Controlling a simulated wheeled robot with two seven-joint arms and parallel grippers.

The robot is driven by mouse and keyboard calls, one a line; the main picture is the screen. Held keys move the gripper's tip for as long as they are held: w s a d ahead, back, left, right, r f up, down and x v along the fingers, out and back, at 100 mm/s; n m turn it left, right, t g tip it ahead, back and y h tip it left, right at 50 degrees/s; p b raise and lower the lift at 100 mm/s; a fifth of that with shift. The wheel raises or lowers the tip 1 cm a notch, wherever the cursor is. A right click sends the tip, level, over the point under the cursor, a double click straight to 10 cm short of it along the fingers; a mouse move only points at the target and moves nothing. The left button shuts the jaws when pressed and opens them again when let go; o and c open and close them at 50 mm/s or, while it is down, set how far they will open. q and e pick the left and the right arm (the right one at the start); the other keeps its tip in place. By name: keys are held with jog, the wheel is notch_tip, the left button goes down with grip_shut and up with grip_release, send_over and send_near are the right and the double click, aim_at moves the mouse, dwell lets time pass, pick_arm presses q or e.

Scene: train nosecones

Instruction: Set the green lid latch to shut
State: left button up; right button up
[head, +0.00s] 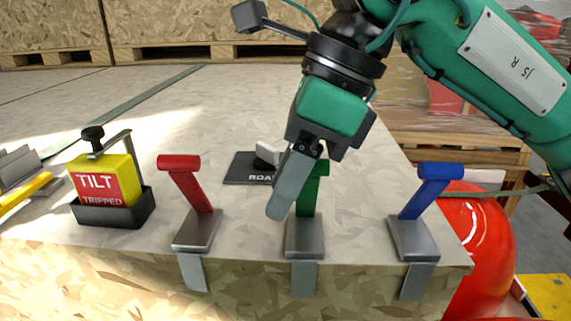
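The green lid latch (307,199) stands near the front edge of the crate lid, between a red latch and a blue latch. Its lever is raised from a grey metal base (305,238), and a metal tab hangs over the crate's front edge. My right gripper (283,203) comes down from the upper right, in front of the green lever, and hides part of it and its upper end. One grey finger shows clearly; the finger gap is not visible. I cannot tell whether it touches the lever. My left gripper is not in view.
The red latch (186,187) and blue latch (429,192) also have raised levers. A yellow tilt indicator (108,186) stands at left. A dark plate (240,168) lies behind the green latch. A red rounded object (487,235) is beyond the right edge.

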jog(key=shift+w+f, duration=0.1)
jog(key=shift+f, duration=0.1)
jog(key=shift+c, duration=0.2)
grip_shut()
